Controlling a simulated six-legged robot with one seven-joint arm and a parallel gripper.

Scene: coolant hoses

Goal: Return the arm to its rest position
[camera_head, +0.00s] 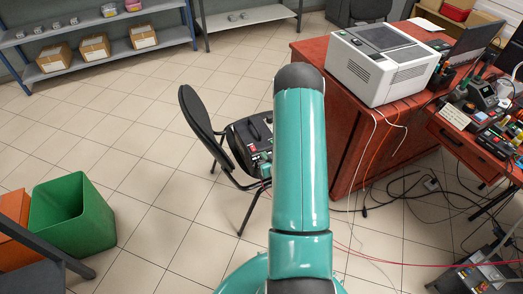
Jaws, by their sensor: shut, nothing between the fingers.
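My own arm stands in the middle of the head camera view, its teal links pointing up and away with dark joints between them. The far end of the arm is hidden behind its upper link and dark joint.
A black chair (196,112) holding a dark device (250,135) stands left of my arm. A red cabinet (345,135) carries a white machine (375,70). Cables lie on the floor at right. A green bin (75,215) is at lower left. Shelves line the back; tiled floor at left is open.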

